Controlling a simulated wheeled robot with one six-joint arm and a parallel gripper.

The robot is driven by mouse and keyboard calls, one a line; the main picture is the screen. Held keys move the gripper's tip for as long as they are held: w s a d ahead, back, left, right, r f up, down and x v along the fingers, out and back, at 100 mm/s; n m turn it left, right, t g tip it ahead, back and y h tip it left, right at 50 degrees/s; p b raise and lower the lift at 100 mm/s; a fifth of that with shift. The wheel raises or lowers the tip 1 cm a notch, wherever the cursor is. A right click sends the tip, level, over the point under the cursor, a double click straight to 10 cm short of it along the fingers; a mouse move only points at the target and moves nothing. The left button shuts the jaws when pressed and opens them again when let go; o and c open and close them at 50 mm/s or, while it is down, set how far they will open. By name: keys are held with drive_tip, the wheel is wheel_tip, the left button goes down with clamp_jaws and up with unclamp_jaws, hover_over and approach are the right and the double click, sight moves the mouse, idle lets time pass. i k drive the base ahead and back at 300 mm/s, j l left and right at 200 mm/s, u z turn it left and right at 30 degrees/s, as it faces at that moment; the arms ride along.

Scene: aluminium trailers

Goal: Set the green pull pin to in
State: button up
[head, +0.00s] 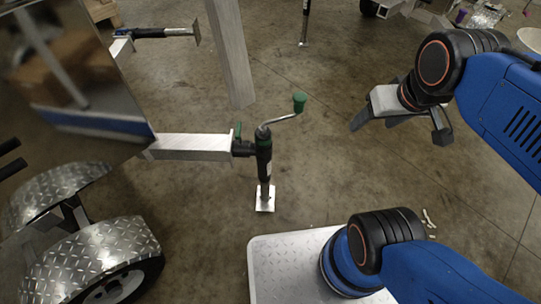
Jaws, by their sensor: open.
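The green pull pin (238,130) is a small upright green piece at the end of the aluminium trailer beam (190,146), next to the dark jack (264,160). Whether it is in or out is too small to tell. The jack stands upright on a square foot plate (265,199), and its bent crank ends in a green knob (299,102). My gripper (400,127) is open and empty, well to the right of the pin and crank. Its two fingers are spread apart, and it touches nothing.
A trailer with diamond-plate fenders (95,258) stands at lower left. A bare aluminium post (230,50) rises behind the jack. Another jack (170,33) lies level at the upper left. Open concrete floor (340,170) lies between my gripper and the jack.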

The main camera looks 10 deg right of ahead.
sight(238, 136)
drive_tip(key=k+j, duration=0.15)
drive_tip(key=j, duration=0.25)
drive_tip(key=k+j, duration=0.15)
drive_tip(key=j, duration=0.25)
drive_tip(key=k+j, duration=0.15)
drive_tip(key=j, duration=0.3)
drive_tip(key=k+j, duration=0.15)
drive_tip(key=j, duration=0.25)
drive_tip(key=k+j, duration=0.2)
drive_tip(key=j, duration=0.2)
drive_tip(key=k+j, duration=0.15)
drive_tip(key=j, duration=0.25)
drive_tip(key=k+j, duration=0.15)
drive_tip(key=j, duration=0.25)
drive_tip(key=j+z, duration=0.05)
